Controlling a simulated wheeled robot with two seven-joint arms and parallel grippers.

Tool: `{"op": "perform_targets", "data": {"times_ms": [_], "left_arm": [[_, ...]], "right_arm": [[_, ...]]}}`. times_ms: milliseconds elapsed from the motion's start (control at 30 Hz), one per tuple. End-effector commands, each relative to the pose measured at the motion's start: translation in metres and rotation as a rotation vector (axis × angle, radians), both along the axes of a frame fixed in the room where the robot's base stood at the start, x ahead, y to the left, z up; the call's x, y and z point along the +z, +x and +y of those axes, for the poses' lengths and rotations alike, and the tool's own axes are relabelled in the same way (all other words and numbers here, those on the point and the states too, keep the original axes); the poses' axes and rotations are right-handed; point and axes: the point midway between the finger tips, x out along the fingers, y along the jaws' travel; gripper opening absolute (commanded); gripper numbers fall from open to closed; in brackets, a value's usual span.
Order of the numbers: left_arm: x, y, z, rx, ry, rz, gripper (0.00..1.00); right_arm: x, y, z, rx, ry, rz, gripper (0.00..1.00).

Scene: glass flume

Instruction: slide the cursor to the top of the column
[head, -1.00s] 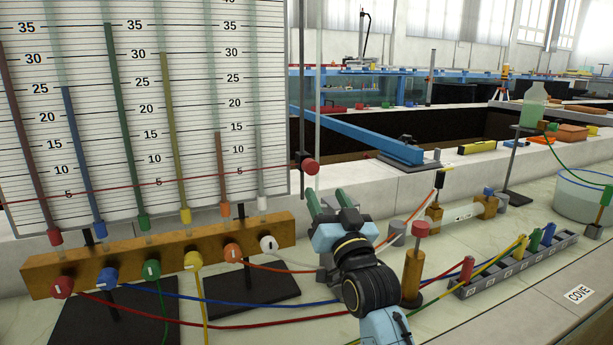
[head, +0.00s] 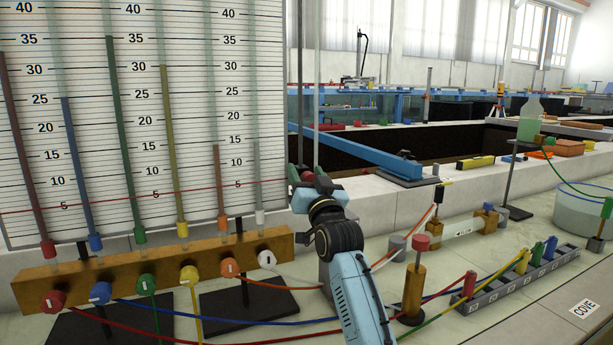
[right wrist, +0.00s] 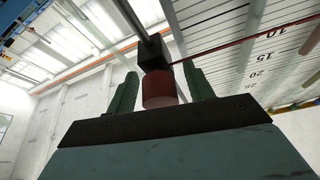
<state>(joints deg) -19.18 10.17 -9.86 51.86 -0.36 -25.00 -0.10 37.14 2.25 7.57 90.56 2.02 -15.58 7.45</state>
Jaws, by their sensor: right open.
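The cursor's red knob (head: 308,176) is low on a thin vertical rod (head: 301,80) at the right edge of the scale board (head: 215,130). In the right wrist view the knob (right wrist: 160,88) lies between the two fingers, in front of a black block (right wrist: 154,52) on the dark rod. Gaps show beside it. My left gripper is out of view.
A wooden manifold (head: 150,272) with coloured taps and tubes stands below the board. A red-capped wooden post (head: 414,285) and a grey rack of coloured plugs (head: 520,272) are to the right. The space above the knob along the rod looks clear.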

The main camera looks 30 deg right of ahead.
Motion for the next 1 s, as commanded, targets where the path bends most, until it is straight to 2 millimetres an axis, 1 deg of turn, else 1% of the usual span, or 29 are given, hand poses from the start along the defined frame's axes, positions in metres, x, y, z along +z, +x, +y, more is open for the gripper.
{"op": "perform_targets", "data": {"times_ms": [100, 333, 367, 733, 767, 1000], "left_arm": [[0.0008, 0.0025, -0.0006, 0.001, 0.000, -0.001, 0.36], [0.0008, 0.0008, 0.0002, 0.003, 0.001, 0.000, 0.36], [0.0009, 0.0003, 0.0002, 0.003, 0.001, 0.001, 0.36], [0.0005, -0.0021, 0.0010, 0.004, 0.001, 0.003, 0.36], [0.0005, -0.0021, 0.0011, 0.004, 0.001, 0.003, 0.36], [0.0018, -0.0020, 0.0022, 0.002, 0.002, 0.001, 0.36]], "right_arm": [[0.0017, 0.0037, -0.0004, 0.000, 0.000, 0.000, 0.52], [0.0017, 0.0040, -0.0006, 0.000, 0.000, 0.000, 0.52], [0.0017, 0.0040, -0.0006, 0.000, 0.000, 0.000, 0.51], [0.0013, 0.0038, -0.0007, 0.000, 0.000, 0.001, 0.02], [0.0013, 0.0038, -0.0007, 0.000, 0.000, 0.001, 0.00], [0.0029, 0.0043, 0.0002, 0.001, 0.001, 0.001, 0.00]]}}
